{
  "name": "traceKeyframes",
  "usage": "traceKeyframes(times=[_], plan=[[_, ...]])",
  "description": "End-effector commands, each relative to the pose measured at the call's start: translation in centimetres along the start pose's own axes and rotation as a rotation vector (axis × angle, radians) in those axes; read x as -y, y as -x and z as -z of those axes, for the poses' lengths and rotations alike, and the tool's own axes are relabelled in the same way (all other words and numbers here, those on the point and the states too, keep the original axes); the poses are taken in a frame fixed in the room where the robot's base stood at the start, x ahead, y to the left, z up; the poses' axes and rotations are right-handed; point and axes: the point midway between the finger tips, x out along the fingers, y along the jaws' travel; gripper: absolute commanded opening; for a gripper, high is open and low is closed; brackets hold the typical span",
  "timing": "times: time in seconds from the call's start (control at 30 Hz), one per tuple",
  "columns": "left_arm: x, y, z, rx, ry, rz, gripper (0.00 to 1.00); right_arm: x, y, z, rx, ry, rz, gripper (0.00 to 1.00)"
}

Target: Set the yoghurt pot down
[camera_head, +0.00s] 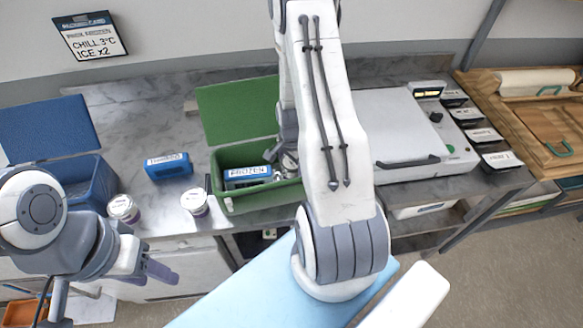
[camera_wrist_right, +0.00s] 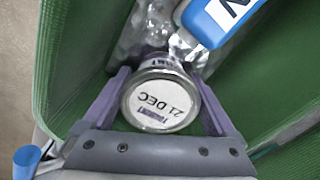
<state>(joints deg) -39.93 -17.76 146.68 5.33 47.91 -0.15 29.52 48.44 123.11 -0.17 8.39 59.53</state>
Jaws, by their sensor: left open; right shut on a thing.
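The yoghurt pot (camera_wrist_right: 160,103), with a round pale lid printed "21 DEC", sits between the purple fingers of my right gripper (camera_wrist_right: 161,78). The gripper is shut on it inside the green box (camera_head: 232,157). The green walls (camera_wrist_right: 65,70) rise on both sides in the right wrist view. Whether the pot's base touches anything below is hidden. In the head view my right arm hides the held pot. My left gripper (camera_head: 158,272) is open and empty, low at the left, in front of the counter.
A blue-and-white "FROZEN" pack (camera_head: 248,174) lies in the green box, close to the pot. Clear and silvery material (camera_wrist_right: 150,30) lies beyond. Two more pots (camera_head: 124,208) (camera_head: 195,202), a blue block (camera_head: 168,166) and an open blue box (camera_head: 85,180) stand on the counter.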

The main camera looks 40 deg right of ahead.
Motion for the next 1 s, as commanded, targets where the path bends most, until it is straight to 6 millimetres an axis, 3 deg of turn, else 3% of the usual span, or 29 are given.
traceKeyframes(times=[0.23,0.27,0.67,1.0], plan=[[0.0,-0.5,0.0,0.000,0.001,0.000,0.50,0.0,-0.5,0.0,0.000,0.000,0.000,0.26],[0.0,-0.3,0.0,0.000,0.001,0.000,0.50,0.0,-0.3,0.0,0.000,0.000,0.000,1.00],[0.0,-0.3,0.0,0.000,0.000,0.000,0.50,0.1,0.6,0.1,-0.002,0.000,0.003,1.00],[0.1,-2.0,-0.1,0.000,0.003,0.000,0.50,0.2,6.5,0.1,-0.004,0.000,0.007,1.00]])
